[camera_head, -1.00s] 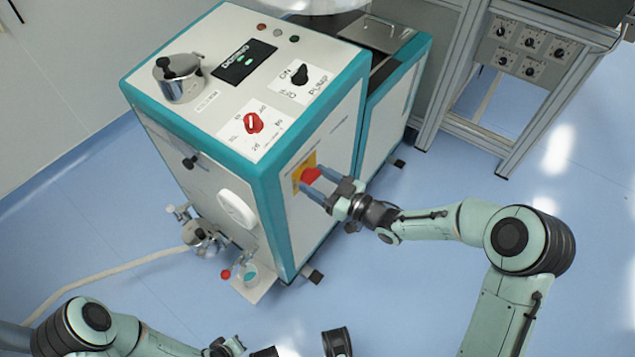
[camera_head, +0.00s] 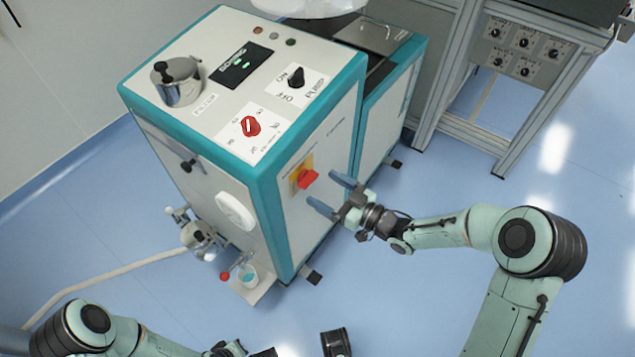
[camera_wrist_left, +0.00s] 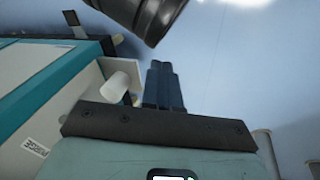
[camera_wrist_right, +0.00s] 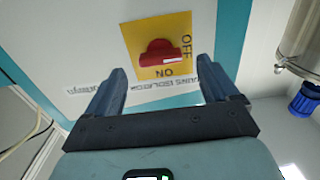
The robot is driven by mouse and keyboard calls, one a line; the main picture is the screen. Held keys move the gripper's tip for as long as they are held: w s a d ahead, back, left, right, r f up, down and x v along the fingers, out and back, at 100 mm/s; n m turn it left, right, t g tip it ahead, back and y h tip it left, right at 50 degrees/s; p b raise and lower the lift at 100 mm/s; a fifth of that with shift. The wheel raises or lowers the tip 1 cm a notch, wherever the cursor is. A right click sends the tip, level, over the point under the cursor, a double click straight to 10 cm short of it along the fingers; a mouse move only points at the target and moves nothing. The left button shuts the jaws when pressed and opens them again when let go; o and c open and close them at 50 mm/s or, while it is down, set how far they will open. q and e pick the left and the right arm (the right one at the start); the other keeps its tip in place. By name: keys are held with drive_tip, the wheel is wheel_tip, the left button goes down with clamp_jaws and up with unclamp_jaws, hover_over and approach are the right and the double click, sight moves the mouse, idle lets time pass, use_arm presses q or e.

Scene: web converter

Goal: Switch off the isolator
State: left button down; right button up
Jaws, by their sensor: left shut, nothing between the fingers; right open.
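The isolator is a red knob (camera_head: 308,178) on a yellow plate (camera_head: 297,166), on the side panel of a white and teal machine. In the right wrist view the knob (camera_wrist_right: 158,53) lies with its long side left to right; OFF is printed right of it and ON below it. My right gripper (camera_head: 332,194) is open and empty, backed off in front of the knob, its fingers apart from it. It also shows in the right wrist view (camera_wrist_right: 160,72). My left gripper (camera_wrist_left: 160,70) is shut and empty, low at the head view's bottom edge (camera_head: 236,347).
The machine's top (camera_head: 215,85) carries a red rotary switch (camera_head: 251,126), a black pump switch (camera_head: 297,77) and a metal filter pot (camera_head: 176,82). A valve with a cup (camera_head: 248,275) sticks out low at the front. A metal frame bench (camera_head: 480,120) stands right. Floor between is clear.

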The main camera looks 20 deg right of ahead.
use_arm(q)
drive_tip(key=s+r, duration=0.1)
drive_tip(key=s+d+r+p, duration=0.1)
drive_tip(key=shift+s+d+g, duration=0.2)
drive_tip(key=shift+s+g, duration=0.15)
drive_tip(key=shift+g, duration=0.05)
use_arm(e)
drive_tip(key=v, duration=0.9)
drive_tip(key=shift+s, duration=0.25)
drive_tip(key=shift+d+f, duration=0.1)
drive_tip(key=shift+d, duration=0.05)
